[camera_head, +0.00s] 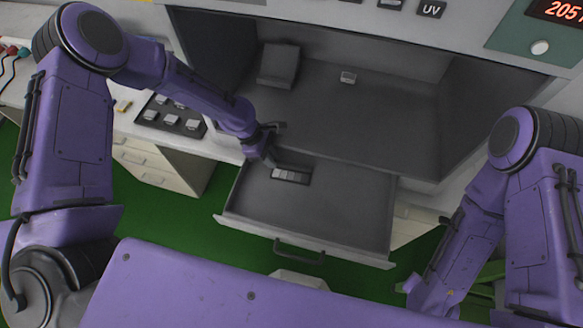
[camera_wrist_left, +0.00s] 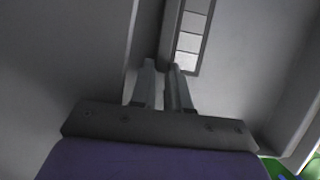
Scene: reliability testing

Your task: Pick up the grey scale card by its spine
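The grey scale card (camera_head: 291,175) lies in the open drawer (camera_head: 240,208), a dark strip with a row of pale patches. It also shows in the left wrist view (camera_wrist_left: 190,45), with its dark raised spine (camera_wrist_left: 171,35) along the left side of the patches. My left gripper (camera_head: 270,160) is low over the drawer at the card's left end. In the left wrist view its fingers (camera_wrist_left: 163,66) stand a narrow gap apart, with tips at the near end of the spine. Contact with the spine cannot be made out. My right gripper is hidden from both views.
The cabinet floor (camera_head: 340,120) is behind the drawer and holds a dark block (camera_head: 279,65) and a small pale-topped block (camera_head: 348,77). A panel of switches (camera_head: 171,115) is on the left counter. The rest of the drawer is clear.

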